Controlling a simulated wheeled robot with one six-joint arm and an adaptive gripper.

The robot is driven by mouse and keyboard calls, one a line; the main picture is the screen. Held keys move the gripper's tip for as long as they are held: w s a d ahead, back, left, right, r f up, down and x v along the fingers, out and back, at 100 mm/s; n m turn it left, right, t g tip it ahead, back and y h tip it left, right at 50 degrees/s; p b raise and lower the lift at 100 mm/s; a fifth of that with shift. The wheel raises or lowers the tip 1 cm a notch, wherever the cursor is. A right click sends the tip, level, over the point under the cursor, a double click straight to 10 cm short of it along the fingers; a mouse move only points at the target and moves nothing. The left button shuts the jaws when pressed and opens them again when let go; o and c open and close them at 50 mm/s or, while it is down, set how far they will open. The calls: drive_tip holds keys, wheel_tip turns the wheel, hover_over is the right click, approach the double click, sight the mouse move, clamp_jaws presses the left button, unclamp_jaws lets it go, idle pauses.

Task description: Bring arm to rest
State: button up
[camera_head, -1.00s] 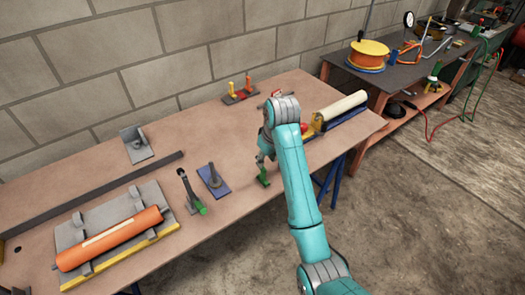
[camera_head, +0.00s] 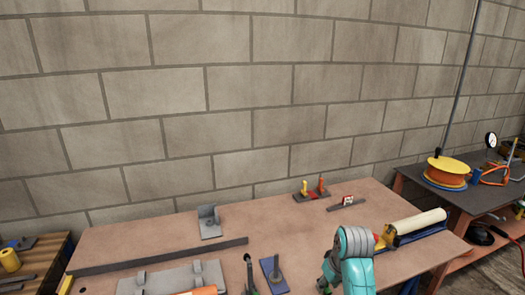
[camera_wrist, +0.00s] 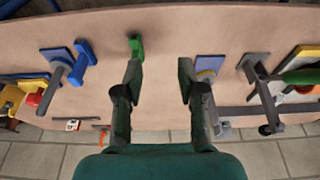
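My gripper (camera_wrist: 160,68) is open in the wrist view, its two dark fingers apart with bare tabletop between them. No object is held between them. A small green part (camera_wrist: 135,46) stands just beyond the left fingertip; I cannot tell whether they touch. In the head view my teal arm (camera_head: 356,268) reaches over the front of the workbench (camera_head: 160,247) at the lower edge. The gripper is mostly cut off and hidden there.
A blue plate with a post (camera_head: 274,274) stands left of my arm, and a white roller (camera_head: 418,222) lies to its right. A grey angle bracket (camera_head: 209,222) and a stand with yellow and orange pegs (camera_head: 312,192) are farther back, before the block wall (camera_head: 240,90).

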drive_tip(key=s+f+m+t, duration=0.1)
drive_tip(key=s+f, duration=0.4)
drive_tip(key=f, duration=0.2)
drive_tip(key=s+f+t, duration=0.2)
drive_tip(key=s+f, duration=0.3)
drive_tip(key=f, duration=0.3)
drive_tip(key=s+f+m+t, duration=0.1)
drive_tip(key=s+f+t, duration=0.3)
drive_tip(key=s, duration=1)
drive_tip(key=s+r+m+t+h, duration=0.1)
drive_tip(key=s+r, duration=0.2)
drive_tip(key=s, duration=0.5)
drive_tip(key=s+r+t, duration=0.1)
drive_tip(key=s+r, duration=0.1)
drive_tip(key=s, duration=0.6)
drive_tip(key=s+r+t, duration=0.2)
drive_tip(key=s+r, duration=0.9)
drive_tip(key=r, duration=0.3)
drive_tip(key=shift+s+a+r+m+t, duration=0.2)
drive_tip(key=shift+s+a+m+t, duration=0.1)
drive_tip(key=shift+s+t, duration=0.1)
